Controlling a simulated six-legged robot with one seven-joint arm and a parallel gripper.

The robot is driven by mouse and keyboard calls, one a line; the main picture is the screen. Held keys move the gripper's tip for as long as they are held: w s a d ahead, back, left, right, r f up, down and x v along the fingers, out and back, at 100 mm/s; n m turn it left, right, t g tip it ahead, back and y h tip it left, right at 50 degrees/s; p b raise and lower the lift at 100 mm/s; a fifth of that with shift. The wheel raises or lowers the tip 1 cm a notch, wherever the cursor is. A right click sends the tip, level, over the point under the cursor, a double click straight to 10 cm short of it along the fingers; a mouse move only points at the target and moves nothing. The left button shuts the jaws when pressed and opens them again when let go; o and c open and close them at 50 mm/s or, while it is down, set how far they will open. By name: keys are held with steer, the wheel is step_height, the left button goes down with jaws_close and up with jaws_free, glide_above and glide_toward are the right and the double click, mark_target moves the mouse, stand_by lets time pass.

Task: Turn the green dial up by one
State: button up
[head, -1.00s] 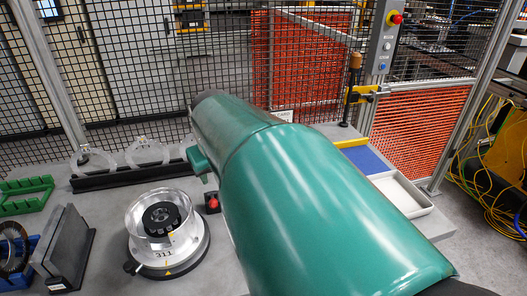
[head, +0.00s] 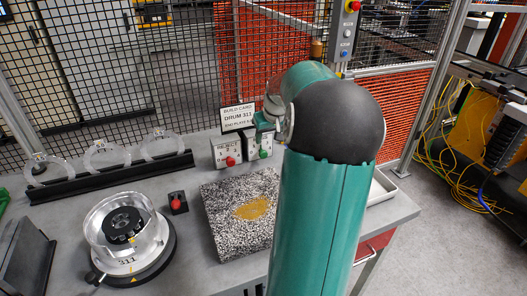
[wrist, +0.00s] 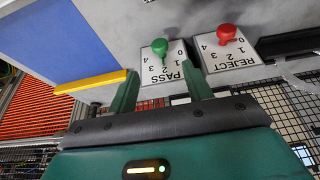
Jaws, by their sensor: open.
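The green dial (wrist: 160,47) is a small knob on a white PASS plate (wrist: 154,72) with numbers from 0 to 4. In the wrist view its stem runs toward the numbers, but I cannot tell its exact setting. In the head view the green dial (head: 264,154) sits on its plate below my gripper (head: 267,120). In the wrist view my gripper (wrist: 160,72) is open and empty. Its two fingers lie on either side of the PASS plate, with the dial just beyond the fingertips and apart from them.
A red dial (head: 230,161) on a REJECT plate stands close beside the green one. A build card (head: 238,117) stands behind. A speckled plate (head: 225,195), a red button box (head: 178,202) and a clear drum marked 311 (head: 148,240) occupy the bench.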

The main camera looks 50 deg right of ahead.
mark_target(264, 152)
steer(key=x, duration=1)
steer(key=c, duration=1)
steer(key=shift+o, duration=0.2)
steer(key=shift+s, duration=0.1)
steer(key=t+y, duration=0.1)
steer(key=y, duration=0.1)
steer(key=m+t+y, duration=0.1)
steer(key=y, duration=0.1)
steer(key=shift+s+d+f, duration=0.1)
steer(key=shift+s+d, duration=0.1)
steer(key=shift+d, duration=0.2)
steer(key=shift+s+d+f+m+t+y, duration=0.1)
steer(key=shift+m+t+y, duration=0.1)
steer(key=shift+t+y, duration=0.5)
steer(key=shift+d+f+m+t+y, duration=0.1)
steer(key=shift+m+t+y, duration=0.1)
steer(key=shift+t+y, duration=0.45)
steer(key=shift+y, duration=0.25)
steer(key=o, duration=1)
steer(key=shift+c, duration=0.2)
